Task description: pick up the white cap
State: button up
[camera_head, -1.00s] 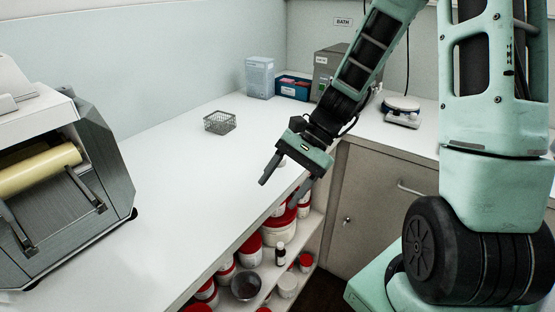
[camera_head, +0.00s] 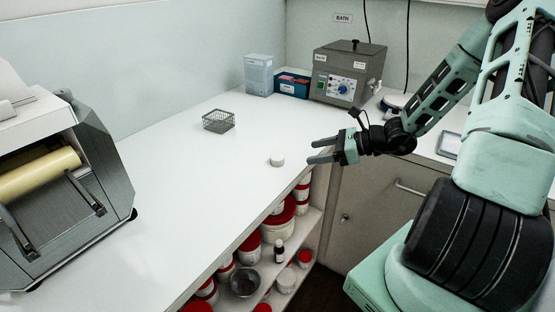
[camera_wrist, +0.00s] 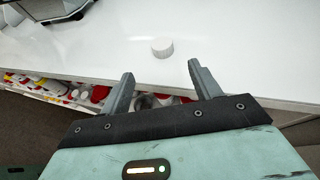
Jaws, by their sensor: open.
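The white cap (camera_head: 277,160) is a small round piece lying on the white bench top near its front edge. It also shows in the wrist view (camera_wrist: 162,47), beyond the fingertips and roughly centred between them. My gripper (camera_head: 310,152) is open and empty, to the right of the cap in the head view, with its fingers pointing left toward it. In the wrist view the two dark fingers (camera_wrist: 161,72) are spread wide. The cap is apart from both fingers.
A wire basket (camera_head: 219,121) stands farther back on the bench. A grey bath unit (camera_head: 345,75) and a blue box (camera_head: 292,87) are at the back. A roller mill (camera_head: 60,180) stands left. Shelves below the bench edge hold red-lidded tubs (camera_head: 248,250). The bench around the cap is clear.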

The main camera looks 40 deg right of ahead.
aim_at(285, 164)
jog(key=x, duration=0.5)
jog(key=shift+w+a+f, duration=0.1)
jog(key=shift+w+a, duration=0.1)
jog(key=x, duration=0.2)
jog(key=p+x, duration=0.1)
jog(key=x, duration=0.2)
jog(key=shift+d+f, duration=0.2)
jog(key=shift+f, duration=0.1)
jog(key=c, duration=1.1)
